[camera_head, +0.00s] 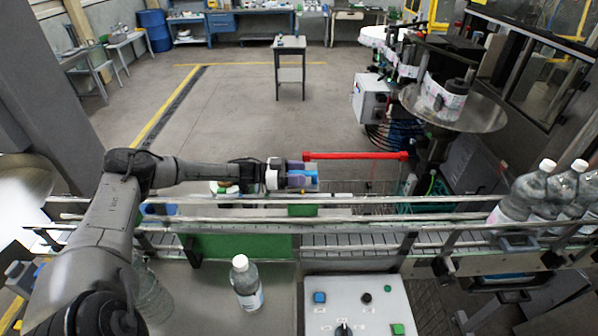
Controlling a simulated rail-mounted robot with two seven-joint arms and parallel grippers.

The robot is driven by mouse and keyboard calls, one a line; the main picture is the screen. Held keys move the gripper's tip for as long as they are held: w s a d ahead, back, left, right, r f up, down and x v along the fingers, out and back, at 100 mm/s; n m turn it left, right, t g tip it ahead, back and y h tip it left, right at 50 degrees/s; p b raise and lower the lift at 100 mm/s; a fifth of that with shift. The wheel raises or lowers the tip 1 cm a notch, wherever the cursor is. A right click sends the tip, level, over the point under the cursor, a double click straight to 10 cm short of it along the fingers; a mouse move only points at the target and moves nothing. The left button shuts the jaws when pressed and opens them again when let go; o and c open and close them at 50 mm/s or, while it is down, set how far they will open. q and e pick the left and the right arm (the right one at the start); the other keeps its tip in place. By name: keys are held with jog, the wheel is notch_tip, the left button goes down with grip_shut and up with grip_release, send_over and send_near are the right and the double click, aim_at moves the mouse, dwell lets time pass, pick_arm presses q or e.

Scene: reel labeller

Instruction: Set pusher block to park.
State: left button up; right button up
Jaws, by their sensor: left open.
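My left arm comes in from the left and reaches over the conveyor. My left gripper (303,178) is open above the far side of the conveyor, its fingers pointing right. Purple and blue surfaces show at its fingers; I cannot tell whether a separate block sits between them. A small green block (302,210) sits at the conveyor rails, just below the gripper in the picture and apart from it. I cannot tell which part is the pusher block. A red bar (355,156) runs right from beyond the gripper. My right gripper is not in view.
The conveyor (350,240) crosses the picture with metal guide rails. A clear bottle (246,284) stands on the near surface, beside a control panel (358,305) with buttons and a knob. Several bottles (540,195) stand at the right. The labeller's reel disc (480,112) is behind.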

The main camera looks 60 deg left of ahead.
pick_arm(q)
jog(key=shift+w+d, duration=0.1)
jog(key=shift+w, duration=0.05)
jog(key=shift+c, duration=0.4)
grip_shut()
